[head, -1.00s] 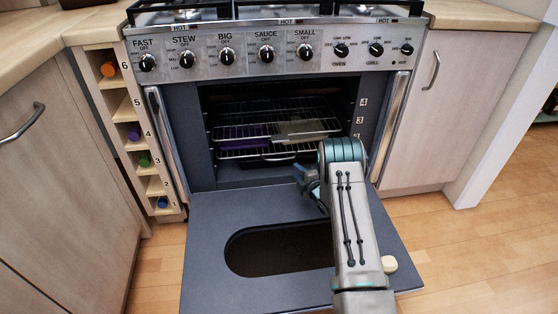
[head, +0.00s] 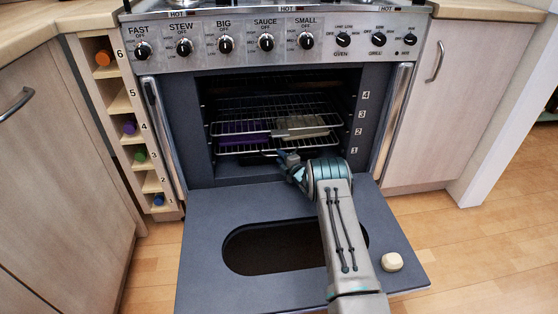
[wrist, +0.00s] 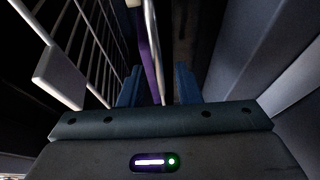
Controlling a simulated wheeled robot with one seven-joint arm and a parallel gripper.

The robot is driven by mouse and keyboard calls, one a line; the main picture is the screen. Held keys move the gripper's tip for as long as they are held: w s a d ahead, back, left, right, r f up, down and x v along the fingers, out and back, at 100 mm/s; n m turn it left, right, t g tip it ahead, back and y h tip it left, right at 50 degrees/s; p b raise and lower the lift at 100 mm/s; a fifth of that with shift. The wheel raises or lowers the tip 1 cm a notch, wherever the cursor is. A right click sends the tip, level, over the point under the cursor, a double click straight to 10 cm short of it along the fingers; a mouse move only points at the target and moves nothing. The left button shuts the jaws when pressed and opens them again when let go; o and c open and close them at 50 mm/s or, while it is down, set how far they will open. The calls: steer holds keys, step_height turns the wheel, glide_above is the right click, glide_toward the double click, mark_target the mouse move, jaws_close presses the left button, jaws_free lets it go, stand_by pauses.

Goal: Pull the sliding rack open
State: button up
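Inside the open oven, wire racks stand between the side walls. The lower sliding rack (head: 238,149) has a thin metal front bar. My gripper (head: 284,157) is at the oven mouth, close to this front, pointing inward. In the wrist view my gripper (wrist: 158,90) has its blue fingers apart. A metal bar (wrist: 152,40) runs between them, with a purple strip beside it. The fingers are not closed on the bar, and I cannot tell whether either touches it. The gripper partly hides the rack's front in the head view.
The oven door (head: 205,240) is folded down flat below my arm. A purple thing (head: 240,128) and a beige thing (head: 302,124) are in the rack area. Bottle cubbies (head: 122,105) stand left.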

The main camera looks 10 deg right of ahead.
steer(key=shift+x, duration=0.85)
jaws_close()
